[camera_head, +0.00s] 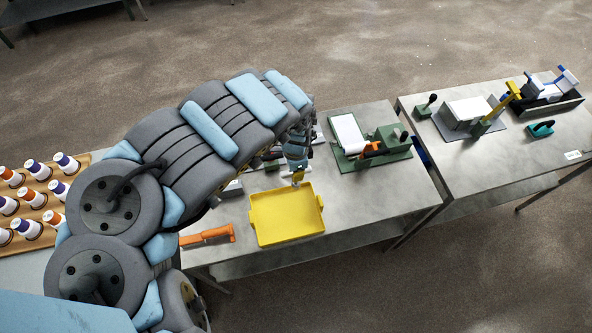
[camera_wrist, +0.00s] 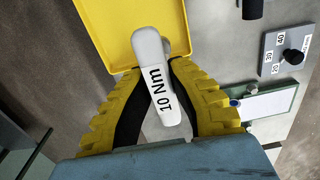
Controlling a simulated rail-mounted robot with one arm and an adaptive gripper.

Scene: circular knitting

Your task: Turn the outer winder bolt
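My gripper (camera_wrist: 158,72) has yellow-and-black fingers, closed around a white tool marked "10 Nm" (camera_wrist: 166,92). The tool's rounded end reaches past the fingertips. In the head view my gripper (camera_head: 298,178) is above the far edge of the yellow tray, and the tool is too small to make out clearly there. I cannot single out the outer winder bolt. A green unit (camera_head: 388,137) with a white panel, an orange part and a black knob stands on the near table to the right of my gripper.
The yellow tray (camera_head: 256,234) looks empty. An orange-handled item (camera_head: 207,236) lies left of it. A dial plate (camera_wrist: 271,64) marked 20, 30, 40 shows in the wrist view. The right table holds a grey block (camera_head: 467,112) and a black bin (camera_head: 551,103). Spools stand at left.

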